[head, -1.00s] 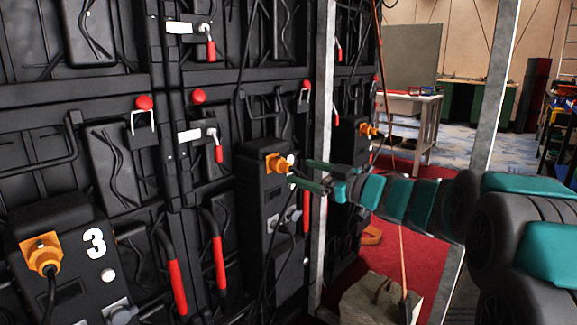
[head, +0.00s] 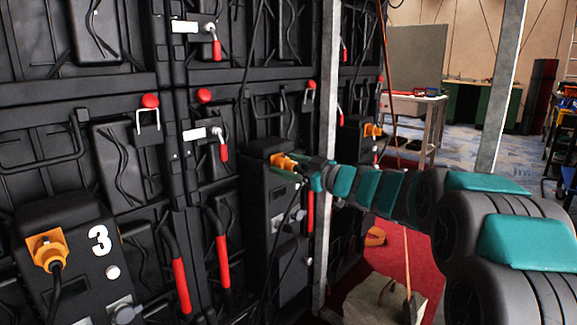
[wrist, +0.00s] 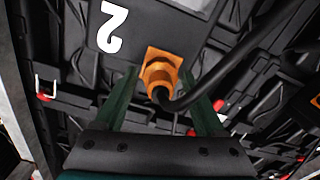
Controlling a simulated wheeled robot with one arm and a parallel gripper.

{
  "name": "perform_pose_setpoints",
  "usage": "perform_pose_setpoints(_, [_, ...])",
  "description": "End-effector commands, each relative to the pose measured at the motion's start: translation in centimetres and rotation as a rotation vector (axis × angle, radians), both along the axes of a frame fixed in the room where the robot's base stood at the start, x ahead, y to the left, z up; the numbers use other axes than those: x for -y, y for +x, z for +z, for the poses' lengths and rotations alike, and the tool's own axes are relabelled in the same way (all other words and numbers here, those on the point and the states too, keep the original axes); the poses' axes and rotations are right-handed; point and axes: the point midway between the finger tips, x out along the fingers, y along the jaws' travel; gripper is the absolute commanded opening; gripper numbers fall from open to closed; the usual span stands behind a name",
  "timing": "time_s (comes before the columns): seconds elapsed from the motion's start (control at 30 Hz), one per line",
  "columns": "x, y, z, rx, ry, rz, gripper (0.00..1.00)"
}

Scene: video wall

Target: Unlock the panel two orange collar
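The orange collar (head: 285,160) of panel two sits on the upper part of a black box (head: 264,205) on the video wall. In the wrist view the orange collar (wrist: 159,72) has a black cable coming out of it, beside a white number 2 (wrist: 112,27) on the box. My gripper (head: 295,164) reaches in from the right at the collar. In the wrist view its two green fingers (wrist: 168,98) are apart, one on each side of the collar and cable, with gaps showing. In the head view the arm hides the number.
Panel three's box, with its own orange collar (head: 47,250), is at the lower left. A beige bag (head: 378,302) lies on the red floor. Red handles (head: 181,287) stick out from the wall.

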Motion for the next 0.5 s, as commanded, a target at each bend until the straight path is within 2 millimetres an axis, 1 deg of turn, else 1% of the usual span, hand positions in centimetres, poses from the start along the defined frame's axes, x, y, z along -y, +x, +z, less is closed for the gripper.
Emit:
perform_pose_setpoints(0.03, [0.01,0.00,0.00,0.000,0.000,0.000,0.65])
perform_pose_setpoints(0.07, [0.01,-0.01,0.00,0.000,0.000,0.000,0.61])
perform_pose_setpoints(0.5, [0.00,-0.01,0.00,0.000,0.000,0.000,0.12])
